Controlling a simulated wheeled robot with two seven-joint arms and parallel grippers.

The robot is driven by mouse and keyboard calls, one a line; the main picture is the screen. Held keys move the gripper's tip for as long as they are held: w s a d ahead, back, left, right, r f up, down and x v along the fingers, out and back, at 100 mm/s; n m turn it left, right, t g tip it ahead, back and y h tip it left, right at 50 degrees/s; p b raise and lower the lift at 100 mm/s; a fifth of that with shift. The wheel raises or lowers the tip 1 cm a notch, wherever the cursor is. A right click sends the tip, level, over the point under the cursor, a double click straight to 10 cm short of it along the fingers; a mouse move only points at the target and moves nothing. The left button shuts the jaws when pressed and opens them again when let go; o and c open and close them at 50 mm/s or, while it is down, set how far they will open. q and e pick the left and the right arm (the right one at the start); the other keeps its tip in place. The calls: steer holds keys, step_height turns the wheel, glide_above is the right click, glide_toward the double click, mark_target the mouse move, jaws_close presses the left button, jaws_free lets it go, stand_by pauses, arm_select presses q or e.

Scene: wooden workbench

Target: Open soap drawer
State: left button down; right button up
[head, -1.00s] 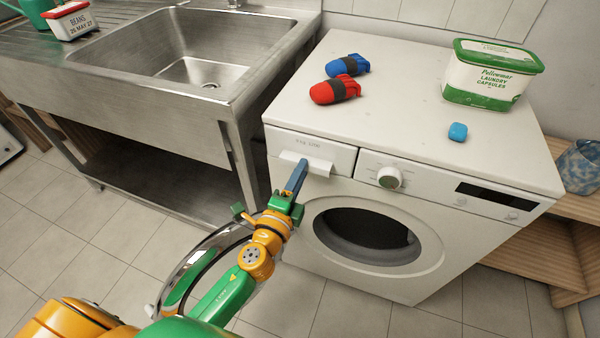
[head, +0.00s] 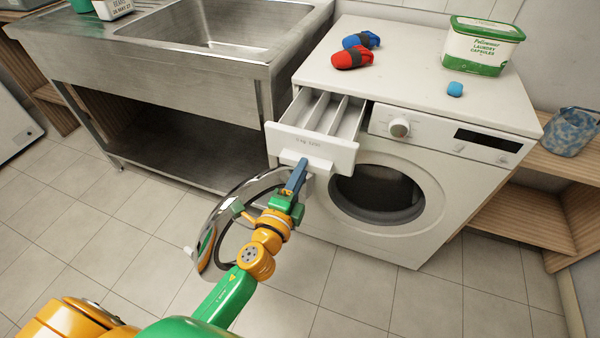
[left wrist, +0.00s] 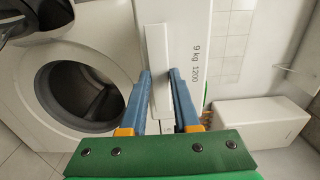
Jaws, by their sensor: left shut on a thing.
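The soap drawer (head: 313,147) of the white washing machine (head: 420,150) is pulled out at the top left of its front. Its divided compartments show from above and look empty. My left gripper (head: 297,172) is shut on the drawer's handle at the lower front of the drawer. In the left wrist view the two blue fingers (left wrist: 160,90) stand on either side of the white handle bar (left wrist: 158,62), with the drawer front (left wrist: 188,40) behind it. My right gripper is not in view.
The round washer door (head: 225,225) stands open, close beside my left gripper. A steel sink (head: 190,70) is left of the machine. Blue and red bundles (head: 352,58), a laundry capsules tub (head: 480,48) and a blue capsule (head: 455,89) are on top.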

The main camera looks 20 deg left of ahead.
arm_select(q)
steer(key=shift+s, duration=0.35)
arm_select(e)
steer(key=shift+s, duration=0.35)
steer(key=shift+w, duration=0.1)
arm_select(q)
steer(key=c, duration=0.6)
jaws_free()
steer(key=shift+w, duration=0.1)
steer(key=shift+c, duration=0.2)
steer(key=s+b, duration=0.1)
steer(key=s, duration=0.6)
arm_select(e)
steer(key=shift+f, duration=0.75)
arm_select(q)
steer(key=shift+s+a, duration=0.1)
steer(key=shift+a, duration=0.05)
